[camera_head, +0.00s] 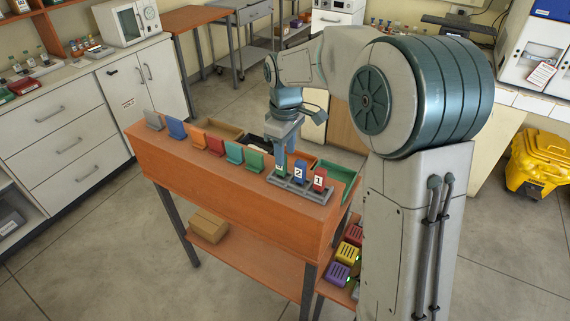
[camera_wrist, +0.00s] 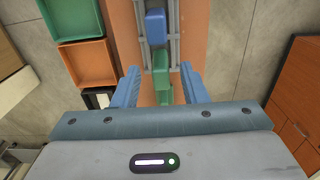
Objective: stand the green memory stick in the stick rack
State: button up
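The green memory stick (camera_head: 281,169) stands upright in the near-left end of the grey stick rack (camera_head: 318,197), in line with a blue stick (camera_head: 299,175) and a red stick (camera_head: 320,179). My gripper (camera_head: 283,158) points down just above the green stick. In the wrist view, the gripper's blue fingers (camera_wrist: 161,80) are apart, one on each side of the green stick (camera_wrist: 161,68), with gaps between. The blue stick (camera_wrist: 155,28) stands in the rack (camera_wrist: 174,42) ahead of it. Whether the green stick is fully seated is hidden.
Left of the rack, a row of coloured upright holders (camera_head: 216,146) lines the orange table (camera_head: 215,183). Behind it are open bins, including a green bin (camera_head: 338,180) and an orange bin (camera_wrist: 88,64). Coloured boxes (camera_head: 348,252) sit at the lower right.

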notch_tip(320, 180, up, 6)
jog(key=s+d+f+m+t, duration=0.1)
jog(key=s+d+m, duration=0.4)
jog(key=s, duration=0.7)
jog(key=s+d+f+m+t, duration=0.2)
jog(key=s+d+m, duration=0.3)
jog(key=s, duration=0.7)
jog(key=shift+d+f+m, duration=0.35)
jog(key=shift+f+m, duration=0.15)
jog(key=shift+m, duration=0.1)
jog(key=shift+s, duration=0.15)
